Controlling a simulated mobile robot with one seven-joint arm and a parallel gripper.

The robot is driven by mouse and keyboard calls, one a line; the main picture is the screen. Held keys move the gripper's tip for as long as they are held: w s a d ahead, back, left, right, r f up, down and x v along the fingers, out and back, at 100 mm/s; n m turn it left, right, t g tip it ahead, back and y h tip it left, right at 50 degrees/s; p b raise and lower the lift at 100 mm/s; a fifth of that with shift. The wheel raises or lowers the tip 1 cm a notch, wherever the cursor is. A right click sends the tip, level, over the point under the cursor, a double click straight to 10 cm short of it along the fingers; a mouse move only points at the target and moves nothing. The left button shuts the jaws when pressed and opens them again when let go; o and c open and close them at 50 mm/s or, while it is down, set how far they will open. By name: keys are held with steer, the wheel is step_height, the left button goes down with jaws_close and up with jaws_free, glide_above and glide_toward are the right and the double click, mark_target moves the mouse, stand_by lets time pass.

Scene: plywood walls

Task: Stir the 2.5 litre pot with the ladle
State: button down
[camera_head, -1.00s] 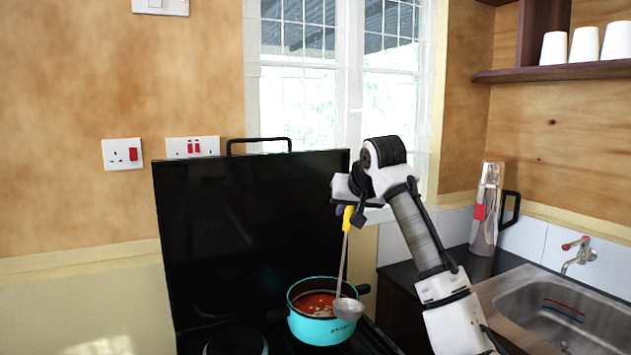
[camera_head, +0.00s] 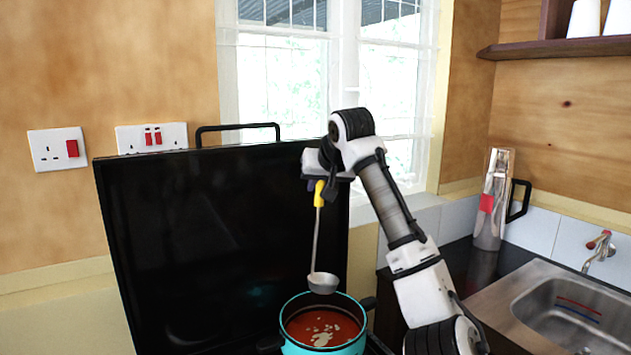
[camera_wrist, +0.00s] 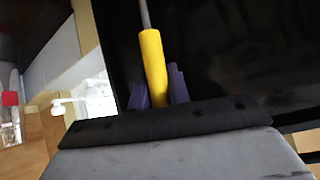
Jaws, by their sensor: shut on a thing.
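The ladle (camera_head: 317,237) has a yellow handle, a thin metal shaft and a metal bowl. My gripper (camera_head: 318,183) is shut on its yellow handle, and the ladle hangs nearly upright. In the wrist view the yellow handle (camera_wrist: 153,68) sits between the two fingers of my gripper (camera_wrist: 160,88). The ladle's bowl is in front of the black panel, above the back rim of the pot in the picture, and looks clear of the soup. The turquoise pot (camera_head: 325,348) stands on the stove, open, with red soup and pale bits in it. Its lower part is cut off by the picture's edge.
A black upright stove lid (camera_head: 190,240) stands behind the pot. To the right are a dark counter with a metal flask (camera_head: 493,200), a sink (camera_head: 570,310) and a tap (camera_head: 600,250). A shelf (camera_head: 560,47) with white cups is at the upper right.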

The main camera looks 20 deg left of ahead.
step_height(320, 180, down, 14)
steer(key=b, duration=0.9)
steer(key=shift+b, duration=0.3)
steer(key=shift+s+f, duration=0.1)
steer(key=shift+d, duration=0.1)
stand_by(0.5)
